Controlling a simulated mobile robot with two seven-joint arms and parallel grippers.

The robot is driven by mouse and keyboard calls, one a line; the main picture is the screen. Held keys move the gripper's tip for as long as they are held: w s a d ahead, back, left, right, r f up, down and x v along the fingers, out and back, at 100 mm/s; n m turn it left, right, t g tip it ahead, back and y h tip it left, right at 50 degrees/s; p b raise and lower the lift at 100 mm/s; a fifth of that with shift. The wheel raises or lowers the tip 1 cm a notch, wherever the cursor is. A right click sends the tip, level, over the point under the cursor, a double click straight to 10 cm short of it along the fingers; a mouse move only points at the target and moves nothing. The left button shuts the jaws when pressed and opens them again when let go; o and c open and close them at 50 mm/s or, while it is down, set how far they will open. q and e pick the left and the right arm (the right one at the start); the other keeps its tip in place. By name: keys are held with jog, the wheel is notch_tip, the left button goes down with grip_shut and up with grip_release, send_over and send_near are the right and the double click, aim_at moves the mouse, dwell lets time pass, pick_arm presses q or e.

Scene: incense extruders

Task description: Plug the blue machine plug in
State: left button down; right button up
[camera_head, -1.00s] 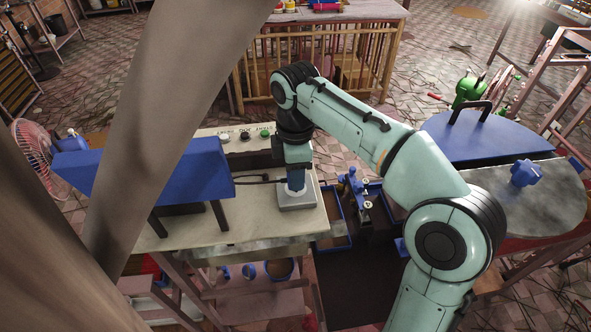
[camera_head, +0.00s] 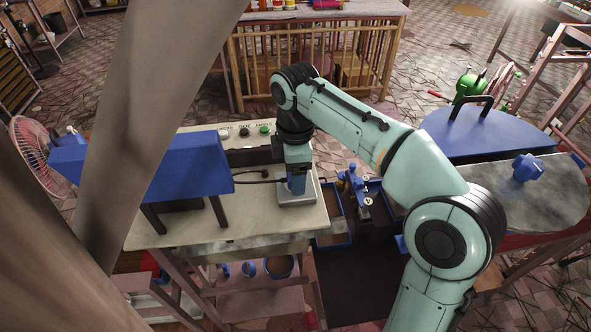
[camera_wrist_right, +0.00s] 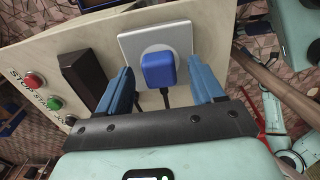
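The blue plug (camera_wrist_right: 158,68) sits at the round recess of a light grey socket plate (camera_wrist_right: 180,40) in the right wrist view. I cannot tell how deep it is seated. Its dark cord hangs from its near side. My right gripper (camera_wrist_right: 163,88) is open, with one blue finger on each side of the plug and a visible gap to both. In the head view my right gripper (camera_head: 297,183) points down over the socket plate (camera_head: 304,199) on the bench. There it hides the plug. The blue machine (camera_head: 190,168) stands to its left. My left gripper is out of view.
A dark cord (camera_head: 256,181) runs between the machine and the socket. A button panel (camera_head: 245,132) lies behind it on the bench (camera_head: 260,218). Blue-edged trays (camera_head: 333,240) with a small blue device are right of the bench. A large brown beam (camera_head: 160,100) blocks the left.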

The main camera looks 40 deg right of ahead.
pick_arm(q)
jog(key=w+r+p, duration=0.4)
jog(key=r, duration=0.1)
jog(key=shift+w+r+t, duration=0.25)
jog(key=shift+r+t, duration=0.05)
pick_arm(e)
notch_tip(320, 180, up, 13)
jog(key=shift+r, duration=0.2)
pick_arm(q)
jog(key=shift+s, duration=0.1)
